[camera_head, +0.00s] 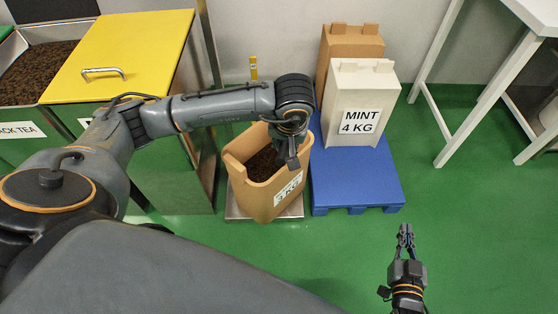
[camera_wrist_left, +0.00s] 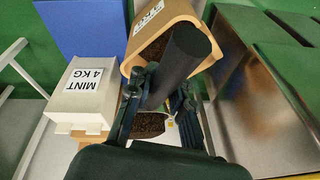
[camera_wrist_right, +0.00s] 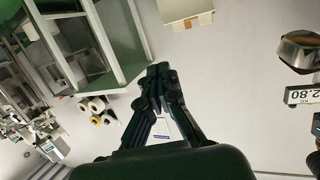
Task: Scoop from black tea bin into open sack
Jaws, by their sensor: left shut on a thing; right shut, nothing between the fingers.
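The black tea bin (camera_head: 38,70) stands open at the far left, with dark loose tea inside. The open sack (camera_head: 278,197) is tan, labelled 3 KG, and holds some dark tea; it also shows in the left wrist view (camera_wrist_left: 170,14). My left gripper (camera_wrist_left: 155,100) is shut on the dark handle of a scoop (camera_wrist_left: 187,48), above the sack's opening. Brown tea shows beyond the fingers in the left wrist view, apparently in the scoop's bowl, which is partly hidden. My right gripper (camera_head: 405,232) is shut and empty, to the right and well away from the sack.
The sack stands on a metal scale (camera_head: 237,208). A blue pallet (camera_head: 355,185) to its right bears a white MINT 4 KG sack (camera_head: 362,85) and a brown sack (camera_head: 345,42). A yellow lid (camera_head: 130,50) covers the neighbouring bin. Green floor is clear at the right.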

